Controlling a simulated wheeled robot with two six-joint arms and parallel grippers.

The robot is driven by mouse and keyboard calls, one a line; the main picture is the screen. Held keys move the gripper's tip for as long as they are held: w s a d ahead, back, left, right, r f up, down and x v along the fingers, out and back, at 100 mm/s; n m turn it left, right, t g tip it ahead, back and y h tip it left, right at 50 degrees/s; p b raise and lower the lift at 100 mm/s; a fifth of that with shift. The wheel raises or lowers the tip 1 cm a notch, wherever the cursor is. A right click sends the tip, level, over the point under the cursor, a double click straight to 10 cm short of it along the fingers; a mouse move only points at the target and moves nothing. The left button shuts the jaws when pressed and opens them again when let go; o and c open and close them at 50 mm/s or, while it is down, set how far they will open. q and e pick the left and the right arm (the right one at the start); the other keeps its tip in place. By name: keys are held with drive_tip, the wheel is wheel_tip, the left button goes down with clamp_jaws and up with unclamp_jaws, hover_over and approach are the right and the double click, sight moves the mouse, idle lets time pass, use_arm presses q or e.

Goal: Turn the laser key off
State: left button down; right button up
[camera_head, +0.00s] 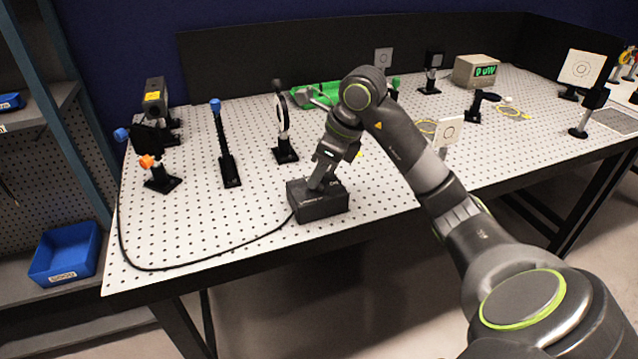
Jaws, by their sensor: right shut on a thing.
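A black controller box (320,208) sits at the front edge of the white perforated table, with a black cable running from it to the left. My right arm reaches in from the lower right. My right gripper (318,186) points down at the box's top and is shut on the laser key there. The key itself is hidden by the fingers, so its angle cannot be told. A grey power meter (476,71) at the back right shows green digits that look like "0 uW". My left gripper is not in view.
Optic posts stand around the box: a blue-topped post (226,150), a round lens mount (283,130) and an orange-knobbed mount (160,172). A green tray (318,93) lies behind my wrist. The table's front left is clear except for the cable.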

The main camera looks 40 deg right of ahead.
drive_tip(key=shift+n+g, duration=0.3)
drive_tip(key=shift+n, duration=0.7)
drive_tip(key=shift+r+n+g+y+p, duration=0.15)
drive_tip(key=shift+n+g+y+p, duration=0.2)
drive_tip(key=shift+n, duration=0.45)
drive_tip(key=n+g+y+p, duration=0.1)
drive_tip(key=n+p, duration=0.1)
drive_tip(key=p, duration=0.1)
drive_tip(key=shift+w+d+n, duration=0.1)
drive_tip(key=shift+n, duration=0.3)
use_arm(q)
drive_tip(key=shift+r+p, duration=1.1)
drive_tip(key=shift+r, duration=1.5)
use_arm(e)
drive_tip(key=shift+n, duration=0.7)
drive_tip(key=shift+f, duration=0.2)
drive_tip(key=o, duration=1)
